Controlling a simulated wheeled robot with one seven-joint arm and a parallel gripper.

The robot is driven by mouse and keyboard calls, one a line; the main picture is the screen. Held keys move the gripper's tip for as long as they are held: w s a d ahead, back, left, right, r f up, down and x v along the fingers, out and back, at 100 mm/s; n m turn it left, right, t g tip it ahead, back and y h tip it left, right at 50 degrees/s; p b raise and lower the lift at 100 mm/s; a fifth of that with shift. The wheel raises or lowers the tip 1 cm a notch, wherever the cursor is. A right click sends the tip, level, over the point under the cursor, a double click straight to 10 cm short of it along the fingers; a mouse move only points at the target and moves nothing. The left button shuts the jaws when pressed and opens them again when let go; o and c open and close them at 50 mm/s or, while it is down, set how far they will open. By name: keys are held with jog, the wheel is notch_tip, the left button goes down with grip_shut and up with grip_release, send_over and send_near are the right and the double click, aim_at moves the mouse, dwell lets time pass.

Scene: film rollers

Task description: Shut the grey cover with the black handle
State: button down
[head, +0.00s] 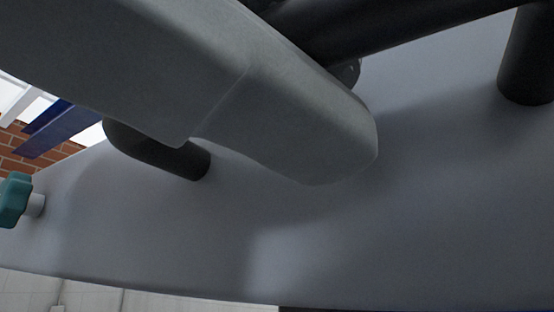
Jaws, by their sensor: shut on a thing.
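The grey cover (420,220) fills most of the head view, seen very close. Its black handle (400,32) runs across the top. One handle post (527,60) meets the cover at the upper right, and another post (165,152) meets it at the left. My gripper (340,125), a large grey rounded shape, crosses the handle from the upper left and hides its middle. It is shut on the handle. The far jaw is mostly hidden. How far the cover stands open cannot be told from this view.
A teal knob (14,200) sits at the cover's left edge. Beyond it are a brick wall (25,150) and a blue bar (60,128). Pale tiles (90,298) show below the cover's lower edge, with a dark strip at the bottom right.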

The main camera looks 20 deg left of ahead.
dwell(0.4)
jog(key=c, duration=1.4)
grip_release()
jog(key=shift+w, duration=0.1)
jog(key=b+v, duration=0.2)
jog(key=v, duration=0.5)
jog(key=shift+s+a, duration=0.15)
jog(key=shift+s, duration=0.2)
jog(key=shift+r, duration=0.15)
